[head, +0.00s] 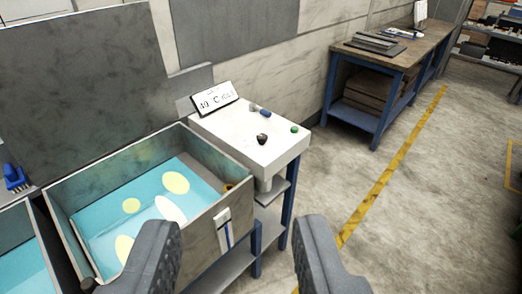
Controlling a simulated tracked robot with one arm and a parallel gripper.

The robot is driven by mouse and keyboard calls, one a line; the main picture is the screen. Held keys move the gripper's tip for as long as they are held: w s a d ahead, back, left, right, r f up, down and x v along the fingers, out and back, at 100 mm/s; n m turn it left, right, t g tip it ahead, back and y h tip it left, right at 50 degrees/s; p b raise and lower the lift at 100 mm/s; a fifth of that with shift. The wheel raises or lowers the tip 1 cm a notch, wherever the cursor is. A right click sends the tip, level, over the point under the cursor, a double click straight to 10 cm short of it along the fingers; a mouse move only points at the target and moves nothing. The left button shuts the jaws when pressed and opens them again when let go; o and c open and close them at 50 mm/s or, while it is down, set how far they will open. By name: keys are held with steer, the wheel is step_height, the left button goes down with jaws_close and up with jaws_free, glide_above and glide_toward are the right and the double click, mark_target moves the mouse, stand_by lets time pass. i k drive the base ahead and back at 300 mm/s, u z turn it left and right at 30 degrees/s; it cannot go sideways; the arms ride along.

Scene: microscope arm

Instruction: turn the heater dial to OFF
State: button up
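A white control box (240,138) stands just right of a water-filled tank, in the middle of the head view. A small black knob (262,140) sits on its top near the front, probably the heater dial. Its pointer and any OFF mark are too small to read. A display (215,98) at the back of the box seems to read 49 °C. My gripper (238,226) is open and empty, its two dark fingers wide apart at the bottom of the view. It is apart from the box and the knob, which appear above and between the fingers.
A blue piece (265,113) and a green button (294,129) are also on the box. The metal tank (215,242) holds blue water with pale oval shapes. A blue-legged workbench (372,60) stands behind right. Floor right is clear.

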mark_target(262, 138)
steer(key=k, duration=0.75)
steer(key=z, duration=0.5)
steer(key=i, duration=2.35)
steer(key=u, duration=0.75)
